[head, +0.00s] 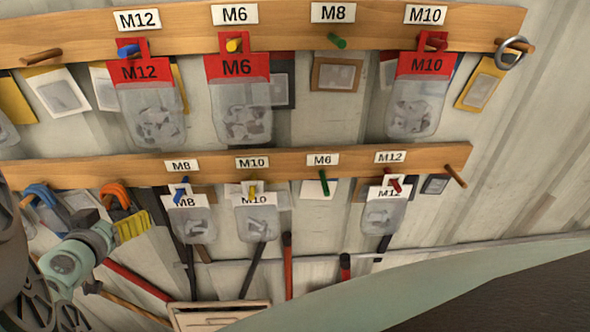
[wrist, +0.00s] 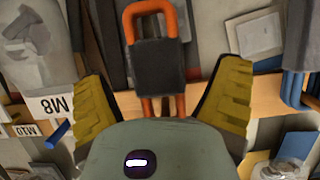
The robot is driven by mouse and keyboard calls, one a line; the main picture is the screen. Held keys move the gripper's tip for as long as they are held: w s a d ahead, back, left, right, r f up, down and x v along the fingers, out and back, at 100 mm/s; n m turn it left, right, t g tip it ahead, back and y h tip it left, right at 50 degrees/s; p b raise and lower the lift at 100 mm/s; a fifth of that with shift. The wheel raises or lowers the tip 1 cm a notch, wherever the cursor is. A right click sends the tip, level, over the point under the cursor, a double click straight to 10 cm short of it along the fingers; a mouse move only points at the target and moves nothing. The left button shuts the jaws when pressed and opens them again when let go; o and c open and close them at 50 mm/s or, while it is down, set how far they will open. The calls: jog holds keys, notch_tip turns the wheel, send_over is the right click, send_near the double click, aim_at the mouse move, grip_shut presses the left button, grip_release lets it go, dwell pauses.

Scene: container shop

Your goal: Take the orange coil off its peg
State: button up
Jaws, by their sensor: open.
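The orange coil (head: 113,191) hangs on the lower wooden board at the left in the head view. In the wrist view the coil (wrist: 158,65) is an upright orange loop with a dark wrap around its middle. My gripper (head: 131,224) is open at the coil's lower end in the head view. In the wrist view its yellow fingers (wrist: 163,85) stand on either side of the coil, with gaps to both. The coil's peg cannot be made out clearly.
A blue coil (head: 40,194) hangs left of the orange one. To the right hangs a small M8 bag (head: 190,222). The upper board (head: 280,22) carries larger red-topped bags. Long-handled tools stand below, and a wooden crate (head: 215,315) sits at the bottom.

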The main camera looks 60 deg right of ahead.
jog(key=shift+p+x, duration=0.55)
jog(key=shift+x, duration=0.55)
jog(key=shift+s+d, duration=0.15)
jog(key=shift+c, duration=0.3)
jog(key=c, duration=1.3)
jog(key=shift+r, duration=0.35)
jog(key=shift+s+a, duration=0.15)
jog(key=shift+a, duration=0.3)
jog(key=shift+s+a+r+b, duration=0.2)
jog(key=shift+s+a+b, duration=1)
jog(key=shift+a, duration=0.25)
